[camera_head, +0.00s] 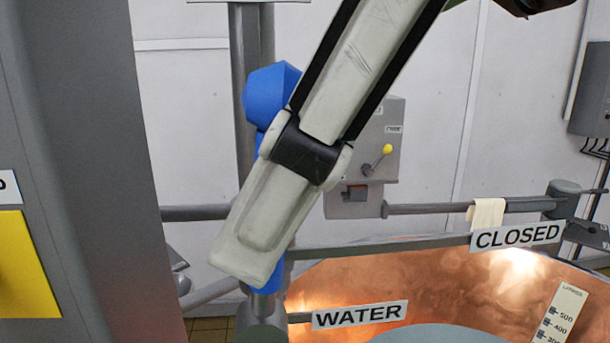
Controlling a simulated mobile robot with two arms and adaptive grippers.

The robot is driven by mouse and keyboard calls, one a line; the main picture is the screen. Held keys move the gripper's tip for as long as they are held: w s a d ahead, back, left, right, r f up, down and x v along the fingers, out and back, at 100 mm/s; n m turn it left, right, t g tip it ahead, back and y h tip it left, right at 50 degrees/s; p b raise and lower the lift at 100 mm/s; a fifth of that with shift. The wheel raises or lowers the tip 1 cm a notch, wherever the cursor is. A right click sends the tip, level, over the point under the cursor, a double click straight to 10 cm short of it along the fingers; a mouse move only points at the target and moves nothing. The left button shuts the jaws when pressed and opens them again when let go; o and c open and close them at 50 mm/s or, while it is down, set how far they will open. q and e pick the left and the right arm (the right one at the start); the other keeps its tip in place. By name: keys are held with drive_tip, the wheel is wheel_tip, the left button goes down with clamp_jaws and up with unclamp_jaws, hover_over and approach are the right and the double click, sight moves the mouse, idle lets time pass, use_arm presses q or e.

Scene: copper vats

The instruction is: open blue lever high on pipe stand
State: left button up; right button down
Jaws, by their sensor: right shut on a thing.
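The blue lever (268,93) is on the upright grey pipe stand (243,65) left of centre in the head view. Its rounded top shows above my right gripper (243,262), and blue also shows below the gripper's tip. My right gripper comes down from the upper right and crosses in front of the lever. Its pale finger and black joint hide the lever's middle. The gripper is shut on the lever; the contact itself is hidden. My left gripper is not in view.
A copper vat (440,279) with a WATER sign (360,315) and a CLOSED sign (516,236) fills the lower right. A grey box with a yellow-knobbed lever (387,149) stands behind the gripper. A rail (430,208) holds a cloth (487,214). A large grey cabinet (90,120) blocks the left.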

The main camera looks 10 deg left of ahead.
drive_tip(key=shift+s+a+r+h, duration=0.1)
drive_tip(key=shift+a+r+h, duration=0.4)
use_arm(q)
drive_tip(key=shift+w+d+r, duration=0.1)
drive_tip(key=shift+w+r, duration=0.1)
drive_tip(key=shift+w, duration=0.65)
use_arm(e)
drive_tip(key=shift+t, duration=0.3)
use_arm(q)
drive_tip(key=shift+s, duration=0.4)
use_arm(e)
drive_tip(key=shift+d, duration=0.1)
drive_tip(key=c, duration=2.1)
unclamp_jaws()
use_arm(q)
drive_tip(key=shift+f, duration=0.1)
use_arm(e)
drive_tip(key=shift+f, duration=0.1)
drive_tip(key=shift+f, duration=0.1)
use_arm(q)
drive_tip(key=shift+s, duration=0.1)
